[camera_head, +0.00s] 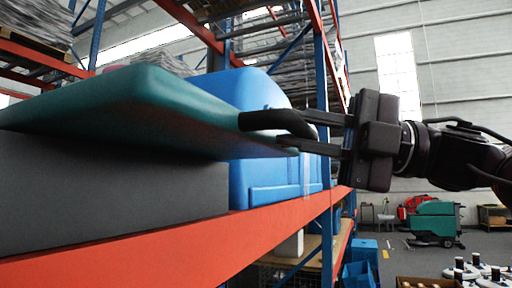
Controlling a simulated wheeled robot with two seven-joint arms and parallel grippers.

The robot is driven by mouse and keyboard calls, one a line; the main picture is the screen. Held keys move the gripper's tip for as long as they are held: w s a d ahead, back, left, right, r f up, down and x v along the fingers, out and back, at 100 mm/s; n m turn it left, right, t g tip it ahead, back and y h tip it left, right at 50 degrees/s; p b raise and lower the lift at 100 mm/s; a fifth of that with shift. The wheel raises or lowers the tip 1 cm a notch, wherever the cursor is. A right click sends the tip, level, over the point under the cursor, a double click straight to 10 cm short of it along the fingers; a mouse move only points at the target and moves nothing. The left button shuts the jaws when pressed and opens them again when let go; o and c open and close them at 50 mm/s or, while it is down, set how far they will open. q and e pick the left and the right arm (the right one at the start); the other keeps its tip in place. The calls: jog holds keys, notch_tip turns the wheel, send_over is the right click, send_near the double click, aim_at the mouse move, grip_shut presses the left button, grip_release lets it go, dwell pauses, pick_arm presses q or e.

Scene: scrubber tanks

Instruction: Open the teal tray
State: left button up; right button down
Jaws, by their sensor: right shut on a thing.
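The teal tray (135,108) is a flat teal panel at the left of the head view, on top of a dark grey block (110,190). It stands tilted, with a gap under its right part. My left gripper is not in view.
A blue tank (262,185) stands behind the tray on the orange shelf beam (150,248). A blue rack post (325,200) rises right of the tank. A green scrubber machine (435,222) and blue bins (360,262) stand on the floor at right.

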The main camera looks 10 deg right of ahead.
jog(key=shift+s+d+f, duration=0.15)
jog(key=shift+s+d, duration=0.3)
jog(key=shift+d, duration=0.2)
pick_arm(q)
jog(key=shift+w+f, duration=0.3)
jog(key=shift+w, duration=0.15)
pick_arm(e)
jog(key=shift+s+d, duration=0.2)
jog(key=c, duration=1.3)
grip_release()
pick_arm(q)
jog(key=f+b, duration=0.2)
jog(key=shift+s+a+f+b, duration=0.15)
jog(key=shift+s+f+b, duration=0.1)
jog(key=shift+b, duration=0.15)
pick_arm(e)
jog(key=v, duration=0.8)
jog(key=shift+a, duration=0.1)
